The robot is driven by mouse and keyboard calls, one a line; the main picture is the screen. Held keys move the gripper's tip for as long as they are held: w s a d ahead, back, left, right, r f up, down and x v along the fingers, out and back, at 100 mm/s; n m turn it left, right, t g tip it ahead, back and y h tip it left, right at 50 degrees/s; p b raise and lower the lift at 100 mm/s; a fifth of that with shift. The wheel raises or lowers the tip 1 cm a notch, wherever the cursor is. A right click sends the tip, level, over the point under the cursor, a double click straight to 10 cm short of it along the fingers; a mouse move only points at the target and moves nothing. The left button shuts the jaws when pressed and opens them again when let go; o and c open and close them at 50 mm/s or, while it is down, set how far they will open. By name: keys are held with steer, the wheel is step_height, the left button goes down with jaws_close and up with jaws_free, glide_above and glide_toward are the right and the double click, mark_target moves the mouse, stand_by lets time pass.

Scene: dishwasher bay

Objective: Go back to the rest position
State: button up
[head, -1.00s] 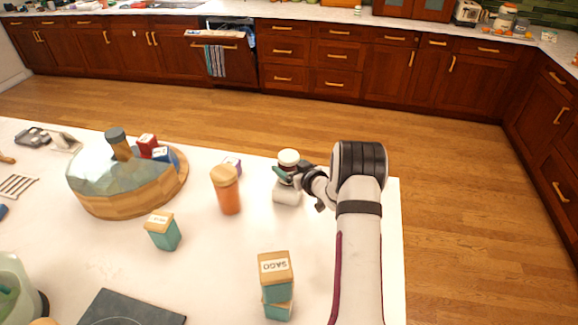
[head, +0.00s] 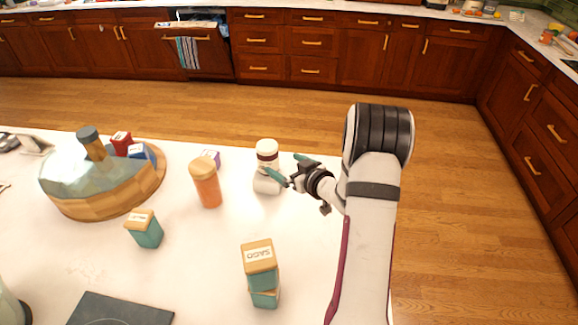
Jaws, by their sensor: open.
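My gripper (head: 284,166) is open, with its teal fingers pointing left and apart. It is just right of a white jar with a dark band (head: 267,154), which stands upright on the white counter with a pale block-like thing (head: 267,183) at its foot. The fingers do not hold the jar; whether one fingertip touches the pale thing is hard to tell. My arm comes up from the lower right.
On the counter (head: 180,270) stand an orange jar (head: 207,185), a teal canister (head: 145,230), stacked teal canisters labelled SAGO (head: 260,268), a domed wooden board (head: 95,190) and a dark flat plate (head: 120,310). Open floor lies beyond and to the right.

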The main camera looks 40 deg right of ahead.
steer(key=shift+v, duration=0.9)
steer(key=a+r+m+g+h, duration=0.2)
steer(key=a+r+h, duration=0.15)
steer(key=r, duration=0.75)
steer(key=s+a+r+m+g, duration=0.2)
steer(key=s+a+r, duration=0.4)
steer(key=a, duration=0.4)
steer(key=s+a+g+y, duration=0.3)
steer(key=s+a+y, duration=0.3)
steer(key=s+a, duration=1)
steer(key=s+f+g, duration=0.6)
steer(key=s+f, duration=0.1)
steer(key=shift+s+a+f+m, duration=0.2)
steer(key=shift+s+m, duration=0.05)
steer(key=shift+m, duration=0.15)
